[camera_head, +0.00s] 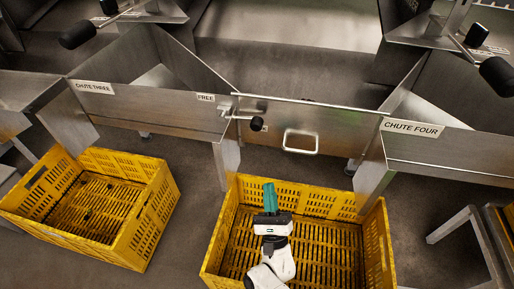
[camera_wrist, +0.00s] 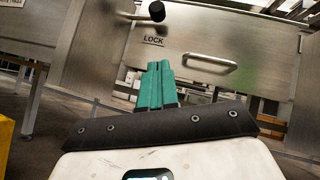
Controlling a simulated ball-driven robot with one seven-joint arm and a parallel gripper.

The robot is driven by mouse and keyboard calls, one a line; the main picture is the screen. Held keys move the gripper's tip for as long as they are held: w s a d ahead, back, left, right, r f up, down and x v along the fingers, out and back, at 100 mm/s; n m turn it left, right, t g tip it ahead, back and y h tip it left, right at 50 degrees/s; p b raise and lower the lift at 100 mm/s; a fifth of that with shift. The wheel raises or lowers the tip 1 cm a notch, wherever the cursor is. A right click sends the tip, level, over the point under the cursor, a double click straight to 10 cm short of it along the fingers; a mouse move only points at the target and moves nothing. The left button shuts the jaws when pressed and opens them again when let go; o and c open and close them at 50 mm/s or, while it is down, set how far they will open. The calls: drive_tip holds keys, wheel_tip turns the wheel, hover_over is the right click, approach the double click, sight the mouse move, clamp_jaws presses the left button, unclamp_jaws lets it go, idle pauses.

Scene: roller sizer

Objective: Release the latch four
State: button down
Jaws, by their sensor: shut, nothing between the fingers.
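The latch (camera_head: 238,117) is a metal lever with a black knob (camera_head: 256,124) at the left end of a steel gate panel (camera_head: 345,124) beside the CHUTE FOUR sign (camera_head: 411,128). Its lever points right. A FREE label (camera_head: 205,97) is left of it. The wrist view shows the knob (camera_wrist: 157,11) just above a LOCK label (camera_wrist: 153,41). My gripper (camera_head: 270,186) has green fingers, shut and empty. It is over the right crate, below and apart from the latch. In the wrist view the fingertips (camera_wrist: 159,64) show below the LOCK label.
The gate has a bar handle (camera_head: 300,151) right of the latch. A yellow crate (camera_head: 385,250) is under my arm; another (camera_head: 160,205) stands at left, below CHUTE THREE (camera_head: 93,87). Other black knobs (camera_head: 78,34) (camera_head: 497,76) show at upper left and right. Space before the gate looks clear.

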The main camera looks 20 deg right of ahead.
idle(0.3)
drive_tip(key=p, duration=0.1)
approach(259, 131)
drive_tip(key=w+d+r, duration=0.2)
drive_tip(key=w, duration=0.3)
drive_tip(key=shift+w+a+r, duration=0.2)
drive_tip(key=shift+r, duration=0.35)
drive_tip(key=shift+r+p, duration=0.15)
drive_tip(key=shift+p, duration=0.15)
drive_tip(key=shift+d+r+n+y+p, duration=0.1)
drive_tip(key=shift+r+n+y+p, duration=0.2)
drive_tip(key=shift+n+y, duration=0.4)
